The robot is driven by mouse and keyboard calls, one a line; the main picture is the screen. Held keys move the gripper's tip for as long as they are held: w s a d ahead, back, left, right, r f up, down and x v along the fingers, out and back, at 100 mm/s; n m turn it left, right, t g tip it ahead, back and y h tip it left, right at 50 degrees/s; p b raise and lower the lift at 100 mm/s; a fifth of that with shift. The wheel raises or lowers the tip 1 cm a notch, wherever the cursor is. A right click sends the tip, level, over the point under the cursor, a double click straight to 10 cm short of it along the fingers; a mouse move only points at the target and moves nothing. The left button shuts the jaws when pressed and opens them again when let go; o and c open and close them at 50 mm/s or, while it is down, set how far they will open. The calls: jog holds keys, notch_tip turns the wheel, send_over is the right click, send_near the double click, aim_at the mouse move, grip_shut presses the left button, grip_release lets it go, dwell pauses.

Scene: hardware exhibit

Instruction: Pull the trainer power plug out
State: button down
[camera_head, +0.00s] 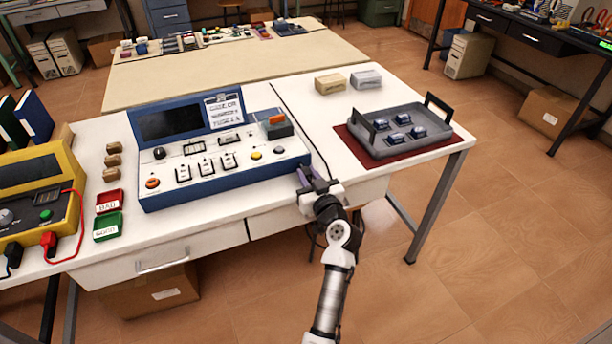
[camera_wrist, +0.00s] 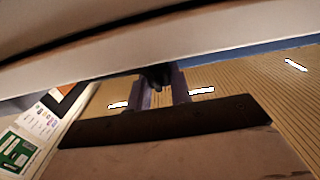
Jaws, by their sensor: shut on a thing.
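The blue and white trainer (camera_head: 222,184) stands on the white bench, with a dark screen, switches and a sign on it. My gripper (camera_head: 307,180) is at the trainer's right front corner, low by the bench edge. In the wrist view my gripper (camera_wrist: 163,92) has its two greyish-purple fingers shut on a small dark thing (camera_wrist: 155,75), which looks like the power plug. The head view does not show the plug clearly. Whether its prongs are in a socket is hidden in both views.
A grey tray (camera_head: 397,148) with handles and several small blue parts sits on a red mat to the right. Two small boxes (camera_head: 329,84) lie behind it. A yellow device (camera_head: 40,205) and red and green trays (camera_head: 108,227) are at left.

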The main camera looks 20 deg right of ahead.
jog(key=c, duration=1.2)
grip_release()
jog(key=shift+s, duration=0.15)
jog(key=shift+c, duration=0.2)
jog(key=shift+s+d+f, duration=0.1)
jog(key=shift+s, duration=0.45)
jog(key=s+b, duration=0.4)
jog(key=s, duration=0.8)
jog(key=shift+s+d, duration=0.15)
jog(key=shift+s, duration=0.2)
